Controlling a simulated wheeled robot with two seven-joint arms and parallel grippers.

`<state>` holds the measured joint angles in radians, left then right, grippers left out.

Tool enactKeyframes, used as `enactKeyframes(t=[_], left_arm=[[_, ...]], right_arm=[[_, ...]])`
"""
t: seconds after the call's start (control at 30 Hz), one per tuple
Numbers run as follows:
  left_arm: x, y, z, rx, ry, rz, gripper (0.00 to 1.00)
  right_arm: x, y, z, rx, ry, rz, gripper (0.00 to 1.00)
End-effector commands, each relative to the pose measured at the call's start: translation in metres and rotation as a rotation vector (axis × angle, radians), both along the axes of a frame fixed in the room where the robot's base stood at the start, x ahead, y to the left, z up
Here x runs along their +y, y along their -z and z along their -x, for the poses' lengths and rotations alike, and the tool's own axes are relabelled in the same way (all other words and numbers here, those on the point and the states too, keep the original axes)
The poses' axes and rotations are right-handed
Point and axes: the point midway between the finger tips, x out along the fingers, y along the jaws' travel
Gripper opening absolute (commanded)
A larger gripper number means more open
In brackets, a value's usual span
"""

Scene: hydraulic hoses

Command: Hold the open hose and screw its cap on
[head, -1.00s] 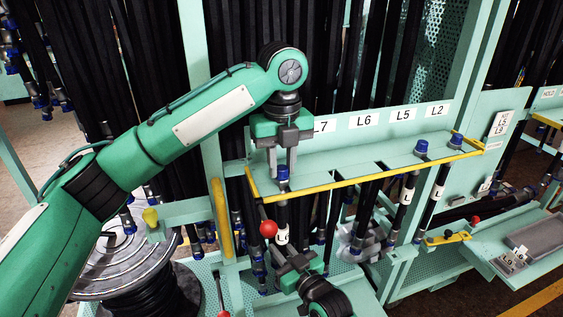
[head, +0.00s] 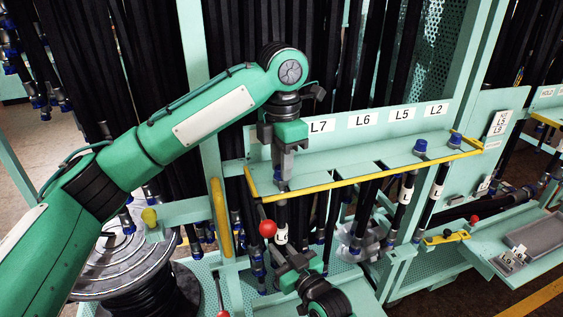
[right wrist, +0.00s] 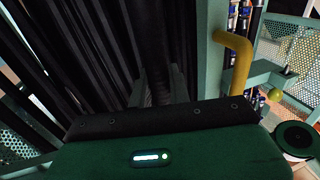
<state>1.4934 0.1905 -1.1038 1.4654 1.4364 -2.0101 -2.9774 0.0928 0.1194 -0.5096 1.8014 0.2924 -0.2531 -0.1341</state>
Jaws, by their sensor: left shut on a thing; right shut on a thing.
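The hose (head: 281,213), black with a white label, hangs upright below the shelf slot under the L7 sign. My right gripper (head: 284,250) is shut on this hose, just below the label. My left gripper (head: 281,172) points straight down above the shelf, shut on the blue cap (head: 278,176) at the hose's top end. The fingers hide most of the cap, so I cannot tell how far it sits on the hose. In the right wrist view a dark hose (right wrist: 158,88) runs up from my right gripper's dark fingers, in dim light.
The yellow-edged shelf (head: 345,165) has slots labelled L7, L6, L5 and L2. Two blue-capped hoses (head: 421,146) stand at its right end. A red ball knob (head: 268,227) is close to my right gripper. A yellow handle (head: 222,217) and a hose reel (head: 128,265) are at left.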

Motion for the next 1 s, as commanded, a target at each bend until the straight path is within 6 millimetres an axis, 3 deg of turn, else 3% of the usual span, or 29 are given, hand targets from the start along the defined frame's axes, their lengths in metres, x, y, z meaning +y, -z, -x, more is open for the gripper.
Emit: enactKeyframes(t=[0.3, 0.33, 0.43, 0.73, 1.0], left_arm=[[0.000, 0.000, 0.000, 0.000, 0.014, 0.000, 0.03], [0.000, 0.000, 0.000, 0.000, 0.014, 0.000, 0.28], [0.000, 0.000, 0.000, 0.000, 0.013, 0.000, 0.46], [0.000, -0.003, 0.000, -0.001, 0.012, 0.000, 0.46], [0.000, -0.037, 0.000, -0.003, 0.010, -0.001, 0.46]], right_arm=[[0.000, 0.000, 0.000, 0.001, 0.000, 0.001, 0.00], [0.000, 0.000, 0.000, 0.001, 0.000, 0.001, 0.00], [0.000, 0.000, 0.000, 0.001, 0.000, 0.001, 0.00], [0.000, 0.000, 0.000, 0.001, 0.000, 0.001, 0.00], [0.000, 0.000, 0.000, 0.001, 0.000, 0.001, 0.00]])
